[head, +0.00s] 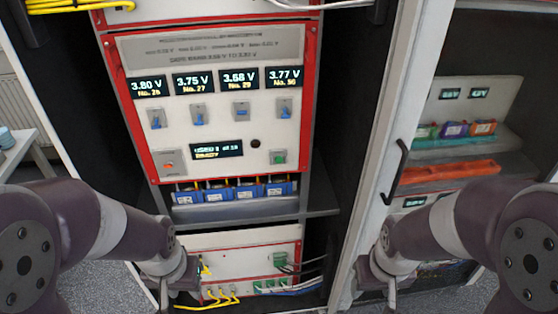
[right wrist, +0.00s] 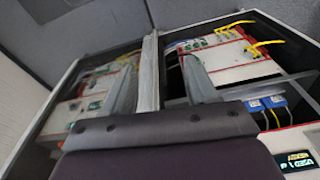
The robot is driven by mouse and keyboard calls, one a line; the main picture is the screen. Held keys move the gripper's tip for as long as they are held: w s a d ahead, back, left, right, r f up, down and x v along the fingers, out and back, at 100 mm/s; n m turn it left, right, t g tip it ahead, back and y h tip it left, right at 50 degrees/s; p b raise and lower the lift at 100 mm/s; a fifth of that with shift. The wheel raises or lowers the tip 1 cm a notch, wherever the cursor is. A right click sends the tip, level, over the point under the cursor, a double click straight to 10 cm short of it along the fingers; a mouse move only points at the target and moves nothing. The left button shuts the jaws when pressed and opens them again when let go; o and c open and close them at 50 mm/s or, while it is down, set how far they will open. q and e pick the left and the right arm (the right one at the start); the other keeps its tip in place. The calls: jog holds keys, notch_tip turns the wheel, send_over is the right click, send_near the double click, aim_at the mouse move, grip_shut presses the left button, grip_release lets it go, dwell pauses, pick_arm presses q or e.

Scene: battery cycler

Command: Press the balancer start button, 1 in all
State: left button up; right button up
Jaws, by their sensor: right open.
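The balancer (head: 128,100) is a white panel with a red frame in the middle of the head view. My right gripper (head: 376,275) is low at the right, by the cabinet door's edge. Its two fingers stand apart and empty in the right wrist view (right wrist: 160,75).
Several blue cells (head: 249,189) sit in a row under the panel, above a grey shelf (head: 250,209). A lower unit (head: 232,256) has yellow, green and blue cables. An open glass door with a black handle (head: 396,170) stands at the right.

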grip_shut()
dwell(1.5)
